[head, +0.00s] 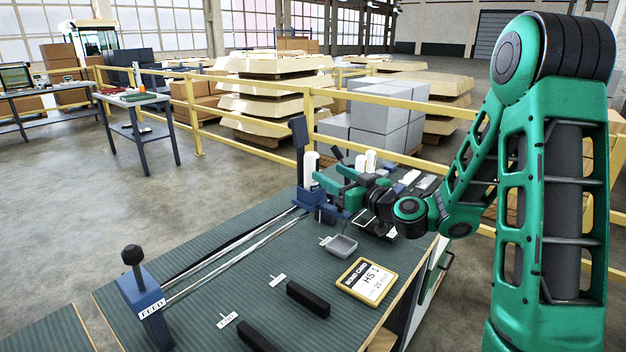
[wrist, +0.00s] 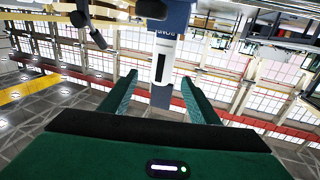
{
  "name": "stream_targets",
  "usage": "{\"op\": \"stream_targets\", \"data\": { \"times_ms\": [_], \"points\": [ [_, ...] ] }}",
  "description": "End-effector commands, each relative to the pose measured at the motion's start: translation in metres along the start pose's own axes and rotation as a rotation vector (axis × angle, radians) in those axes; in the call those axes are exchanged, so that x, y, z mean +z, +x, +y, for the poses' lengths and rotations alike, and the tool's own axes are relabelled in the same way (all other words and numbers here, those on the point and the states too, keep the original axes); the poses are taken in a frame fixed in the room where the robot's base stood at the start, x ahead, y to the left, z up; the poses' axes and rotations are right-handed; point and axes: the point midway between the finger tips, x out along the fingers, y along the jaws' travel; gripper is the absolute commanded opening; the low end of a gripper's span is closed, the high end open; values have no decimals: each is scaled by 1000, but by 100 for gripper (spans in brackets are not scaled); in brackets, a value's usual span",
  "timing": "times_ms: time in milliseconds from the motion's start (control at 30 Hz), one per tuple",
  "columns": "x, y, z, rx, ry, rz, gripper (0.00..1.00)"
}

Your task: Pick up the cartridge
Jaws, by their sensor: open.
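A white cartridge (head: 311,166) stands upright in the blue carriage (head: 322,210) at the far end of the rails. My gripper (head: 331,176) is just to its right in the head view, with its green fingers pointing toward it. In the wrist view the cartridge (wrist: 164,58) has a dark stripe and shows between and beyond my open fingertips (wrist: 159,78). I see no finger touching it. The gripper is open and empty. The lower end of the cartridge is hidden by the carriage.
More white cylinders (head: 370,160) stand behind my gripper. A grey tray (head: 342,246), a yellow-framed bond card (head: 368,282) and black bars (head: 308,299) lie on the bench. Two rails (head: 235,252) run to the blue feed block (head: 142,296). A yellow railing (head: 250,83) stands behind.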

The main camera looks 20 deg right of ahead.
Motion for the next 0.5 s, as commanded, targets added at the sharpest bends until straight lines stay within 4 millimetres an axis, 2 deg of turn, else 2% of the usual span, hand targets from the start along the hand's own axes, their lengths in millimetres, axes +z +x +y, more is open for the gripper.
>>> {"op": "stream_targets", "data": {
  "times_ms": [100,367,500],
  "points": [
    [0,16,-1,-4,-2,-1,56],
    [1,33,-2,-3,0,-1,56],
    [1,54,-6,-4,-1,0,56]
  ]
}}
